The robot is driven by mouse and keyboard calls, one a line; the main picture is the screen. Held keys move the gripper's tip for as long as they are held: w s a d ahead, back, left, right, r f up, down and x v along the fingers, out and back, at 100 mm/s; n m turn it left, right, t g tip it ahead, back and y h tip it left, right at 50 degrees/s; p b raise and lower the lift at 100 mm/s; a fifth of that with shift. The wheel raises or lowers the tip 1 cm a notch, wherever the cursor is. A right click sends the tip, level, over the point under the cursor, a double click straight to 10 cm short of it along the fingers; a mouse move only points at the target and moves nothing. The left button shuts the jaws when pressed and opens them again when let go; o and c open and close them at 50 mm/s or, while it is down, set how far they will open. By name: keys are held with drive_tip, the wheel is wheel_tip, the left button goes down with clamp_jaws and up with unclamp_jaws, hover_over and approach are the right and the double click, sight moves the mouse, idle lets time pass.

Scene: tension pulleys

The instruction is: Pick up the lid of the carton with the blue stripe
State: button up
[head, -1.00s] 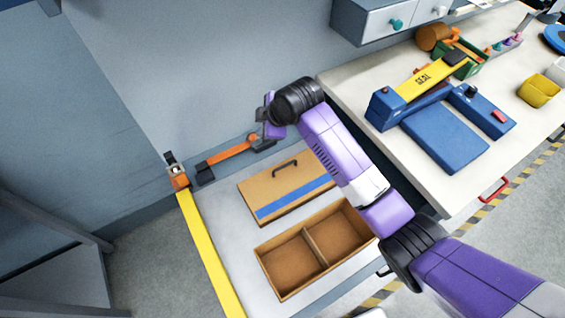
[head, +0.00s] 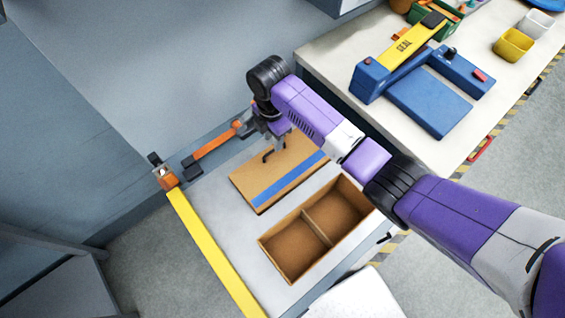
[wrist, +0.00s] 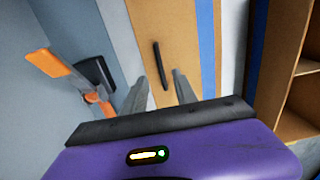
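The carton lid (head: 250,187) is a flat brown cardboard panel with a blue stripe (head: 288,180) and a dark handle. It lies on the light grey surface beside the open carton. The wrist view shows the lid (wrist: 182,35), its blue stripe (wrist: 207,50) and the upright dark handle (wrist: 160,65). My gripper (head: 270,150) is above the lid near the handle. In the wrist view its two fingers (wrist: 160,85) are apart, with the handle ahead of and between them. Nothing is held. The arm hides part of the lid's far edge in the head view.
The open carton (head: 304,220) with one divider stands next to the lid. A yellow rail (head: 210,250) runs along the left edge, and an orange arm (head: 215,142) lies behind. A workbench (head: 335,70) with a blue sealing machine (head: 428,100) is at the right.

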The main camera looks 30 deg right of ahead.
sight(283, 164)
drive_tip(key=shift+s+f, duration=0.15)
drive_tip(key=shift+f, duration=2.15)
clamp_jaws()
